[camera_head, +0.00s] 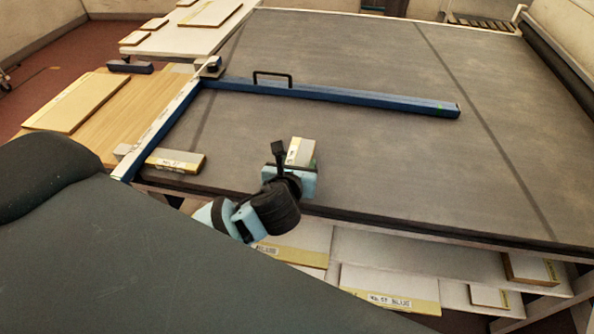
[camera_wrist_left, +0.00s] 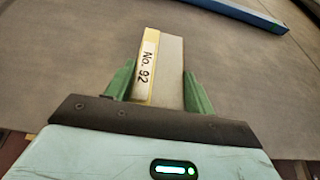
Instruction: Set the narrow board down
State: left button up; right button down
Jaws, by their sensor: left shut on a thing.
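The narrow board (camera_head: 300,149), pale grey-white with a yellow edge, is between the fingers of my left gripper (camera_head: 294,168). In the left wrist view the board (camera_wrist_left: 170,75) carries a white label reading "No. 92" and points away from the gripper. The green fingers of the left gripper (camera_wrist_left: 160,90) are shut on its two sides. The board is over the dark grey belt (camera_head: 370,165), near its front edge; I cannot tell whether it touches the belt. My right gripper is not in view.
Another labelled board (camera_head: 182,163) lies at the belt's front left corner. A blue bar (camera_head: 350,96) with a black handle reaches across the belt behind the gripper. A wooden table (camera_head: 135,105) stands left. Boards lie on shelves below (camera_head: 388,284). The belt right of the gripper is clear.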

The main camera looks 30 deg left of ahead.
pick_arm(q)
jog(key=s+d, duration=0.1)
jog(key=s, duration=0.6)
jog(key=s+d+r, duration=0.1)
jog(key=s+d, duration=0.1)
jog(key=s, duration=0.6)
jog(key=shift+s+d+r, duration=0.25)
jog(key=shift+s+d, duration=0.05)
jog(key=shift+w, duration=0.1)
